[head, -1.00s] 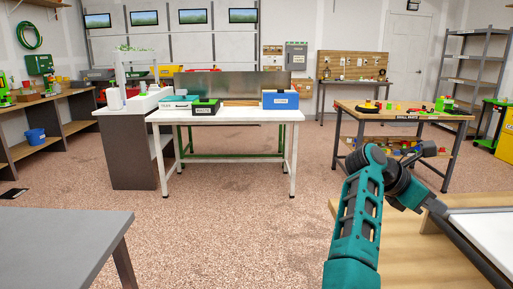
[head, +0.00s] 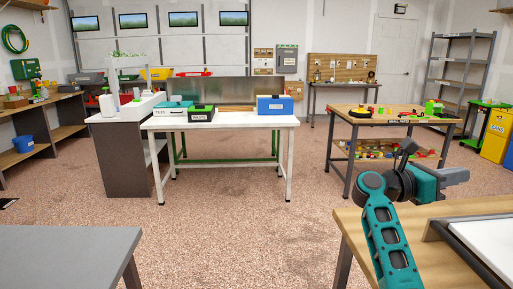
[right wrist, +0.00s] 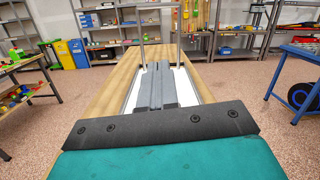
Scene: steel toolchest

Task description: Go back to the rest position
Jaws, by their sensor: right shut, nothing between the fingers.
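My right arm shows in teal and black at the lower right of the head view. Its gripper (head: 456,176) points to the right, above the wooden bench (head: 374,232). In the right wrist view the two grey fingers (right wrist: 155,86) lie side by side, closed with nothing between them. Beyond and around them show the wooden bench top and a white panel. My left arm and gripper are in neither view.
A grey table (head: 70,250) stands at the lower left. A white table (head: 220,123) with boxes is in the middle, and a small-parts table (head: 390,118) is at the right. Open floor (head: 230,220) lies between. A blue table (right wrist: 300,68) shows in the right wrist view.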

